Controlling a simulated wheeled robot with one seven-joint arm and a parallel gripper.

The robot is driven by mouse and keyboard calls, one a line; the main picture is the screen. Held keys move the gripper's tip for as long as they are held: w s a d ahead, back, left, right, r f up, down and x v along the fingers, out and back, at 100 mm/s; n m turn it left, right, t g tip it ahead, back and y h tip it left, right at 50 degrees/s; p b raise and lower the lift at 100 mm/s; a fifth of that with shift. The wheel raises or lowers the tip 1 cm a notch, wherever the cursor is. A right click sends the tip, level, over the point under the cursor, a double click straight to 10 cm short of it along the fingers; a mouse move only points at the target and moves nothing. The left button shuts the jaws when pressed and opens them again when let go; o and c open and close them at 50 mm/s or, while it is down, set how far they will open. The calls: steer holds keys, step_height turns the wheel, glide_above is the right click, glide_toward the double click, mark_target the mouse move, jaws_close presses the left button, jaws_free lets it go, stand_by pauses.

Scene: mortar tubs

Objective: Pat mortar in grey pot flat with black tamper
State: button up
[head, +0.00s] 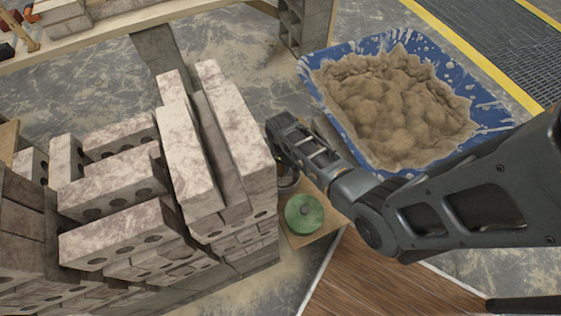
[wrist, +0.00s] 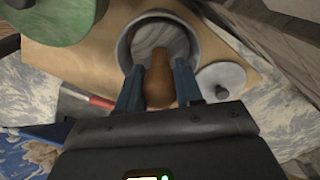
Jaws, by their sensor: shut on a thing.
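My gripper (wrist: 158,82) is shut on a brown handle (wrist: 160,72), which I take for the black tamper's handle; no black part of it can be made out. The handle points into the grey pot (wrist: 125,48), a round open vessel on a wooden board. A pale grey, streaked surface (wrist: 160,36) shows inside the pot. I cannot tell whether the tamper touches it. In the head view my arm reaches down behind the brick stack, and the gripper, tamper and grey pot are mostly hidden there.
A green round lid or pot (head: 304,214) stands on the wooden board (head: 322,234). A grey round lid (wrist: 222,80) lies beside the grey pot. A red-handled tool (wrist: 98,101) is near the board. Stacked bricks (head: 190,150) crowd the left; a blue tub (head: 325,92) of mortar stands behind.

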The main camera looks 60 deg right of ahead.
steer(key=shift+a+f, duration=0.2)
steer(key=shift+a, duration=0.05)
steer(key=shift+f, duration=0.15)
stand_by(0.3)
steer(key=shift+w+r+p, duration=0.1)
steer(key=shift+r+p, duration=0.55)
steer(key=shift+r, duration=0.3)
steer(key=shift+d, duration=0.1)
steer(key=shift+s+d+p, duration=0.2)
steer(key=shift+s+p, duration=0.1)
steer(key=shift+s, duration=0.2)
